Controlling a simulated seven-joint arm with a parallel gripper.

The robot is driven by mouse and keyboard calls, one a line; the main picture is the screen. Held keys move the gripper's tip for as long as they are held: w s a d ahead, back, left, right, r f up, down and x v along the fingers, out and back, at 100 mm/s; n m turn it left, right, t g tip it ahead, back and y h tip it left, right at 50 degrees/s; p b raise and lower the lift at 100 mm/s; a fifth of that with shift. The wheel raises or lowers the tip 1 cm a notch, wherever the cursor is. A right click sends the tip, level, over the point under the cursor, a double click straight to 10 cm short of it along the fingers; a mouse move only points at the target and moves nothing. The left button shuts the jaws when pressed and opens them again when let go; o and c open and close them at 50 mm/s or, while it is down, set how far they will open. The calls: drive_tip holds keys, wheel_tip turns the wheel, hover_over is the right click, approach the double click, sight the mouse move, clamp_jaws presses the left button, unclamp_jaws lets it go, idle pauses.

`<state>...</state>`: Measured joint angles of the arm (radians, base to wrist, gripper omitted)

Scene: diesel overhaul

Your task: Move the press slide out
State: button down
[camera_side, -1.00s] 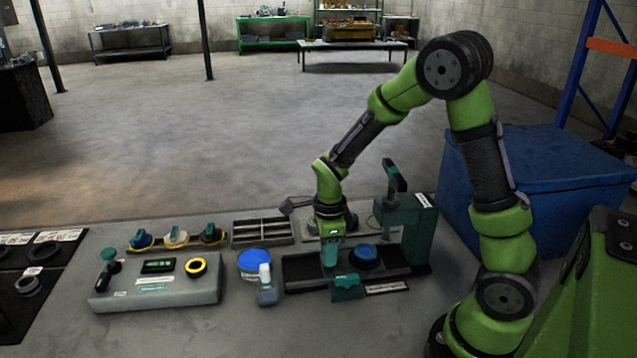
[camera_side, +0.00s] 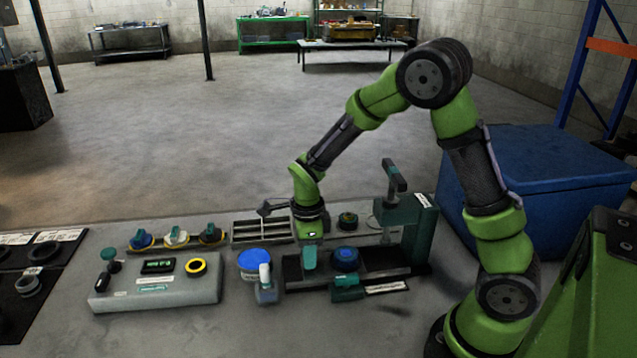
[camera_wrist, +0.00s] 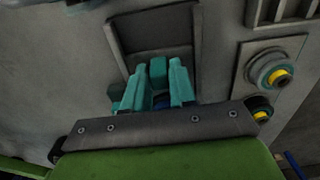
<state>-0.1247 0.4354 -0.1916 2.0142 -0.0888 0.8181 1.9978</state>
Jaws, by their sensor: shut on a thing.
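The press (camera_side: 418,232) is a dark green frame with an upright lever, at the right of the bench. Its slide carries a round blue-topped piece (camera_side: 345,258) and sits on a dark track (camera_side: 292,272), partly out to the left of the press frame. My gripper (camera_side: 309,262) is at the slide's left end, left of the blue piece. In the wrist view my gripper's teal fingers (camera_wrist: 158,70) are shut on a teal block, the slide's handle (camera_wrist: 158,74). A bit of blue shows behind it, mostly hidden by the fingers.
A blue-lidded tub (camera_side: 253,258) and a white-topped bottle (camera_side: 265,283) stand close left of the track. A grey control box (camera_side: 155,285) is further left. A divided tray (camera_side: 262,230) and a round part (camera_side: 347,219) lie behind. A blue crate (camera_side: 540,170) is at right.

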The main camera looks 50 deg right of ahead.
drive_tip(key=shift+w+a, duration=0.1)
drive_tip(key=shift+w, duration=0.1)
drive_tip(key=shift+w+a, duration=1.2)
drive_tip(key=c, duration=1)
unclamp_jaws()
drive_tip(key=shift+c, duration=0.2)
drive_tip(key=shift+r, duration=0.1)
drive_tip(key=shift+r, duration=2.7)
wheel_tip(320, 180, up, 4)
drive_tip(key=shift+f, duration=0.1)
